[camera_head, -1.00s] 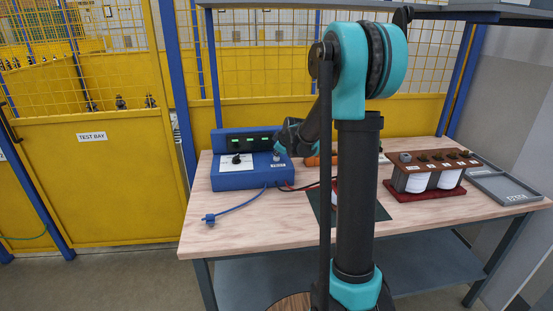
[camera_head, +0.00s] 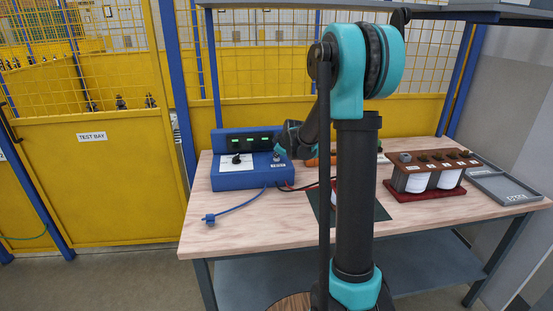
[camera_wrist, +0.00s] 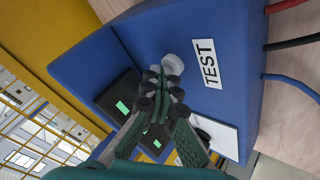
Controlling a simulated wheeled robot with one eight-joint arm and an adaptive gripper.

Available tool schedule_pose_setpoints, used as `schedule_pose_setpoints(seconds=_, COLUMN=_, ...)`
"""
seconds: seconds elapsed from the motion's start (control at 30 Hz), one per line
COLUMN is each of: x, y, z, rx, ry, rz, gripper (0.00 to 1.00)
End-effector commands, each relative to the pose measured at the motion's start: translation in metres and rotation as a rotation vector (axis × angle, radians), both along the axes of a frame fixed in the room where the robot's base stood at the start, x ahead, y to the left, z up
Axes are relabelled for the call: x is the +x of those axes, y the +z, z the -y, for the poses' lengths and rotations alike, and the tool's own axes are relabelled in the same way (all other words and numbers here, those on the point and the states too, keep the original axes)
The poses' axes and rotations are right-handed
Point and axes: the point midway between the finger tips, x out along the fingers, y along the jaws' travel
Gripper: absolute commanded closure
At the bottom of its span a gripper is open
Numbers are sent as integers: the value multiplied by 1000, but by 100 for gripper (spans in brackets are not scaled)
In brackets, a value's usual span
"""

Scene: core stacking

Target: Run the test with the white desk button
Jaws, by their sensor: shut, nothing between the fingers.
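The white desk button (camera_wrist: 173,63) is a round white knob on the top face of a blue test box (camera_head: 236,181), beside a white TEST label (camera_wrist: 207,63). My gripper (camera_wrist: 163,78) is shut and empty in the wrist view, its fingertips right over the lower edge of the button. Whether they touch it cannot be told. In the head view, my gripper (camera_head: 279,151) is at the right end of the box, and the button is hard to make out there. The box's upright panel (camera_head: 249,140) has several small green lit displays.
A black knob (camera_head: 236,159) sits on a white plate on the box. A blue cable (camera_head: 238,207) lies on the wooden table (camera_head: 225,235). A brown rack (camera_head: 435,165) with white cylinders and a grey tray (camera_head: 505,187) stand at right. Yellow mesh fencing is behind.

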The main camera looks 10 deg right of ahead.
Motion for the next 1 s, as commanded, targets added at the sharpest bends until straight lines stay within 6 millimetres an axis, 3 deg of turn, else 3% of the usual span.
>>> schedule_pose_setpoints(seconds=0.83, x=0, y=20, z=0, rx=0, ry=0, rz=0, gripper=100)
schedule_pose_setpoints(seconds=1.0, x=0, y=33, z=0, rx=0, ry=0, rz=0, gripper=100)
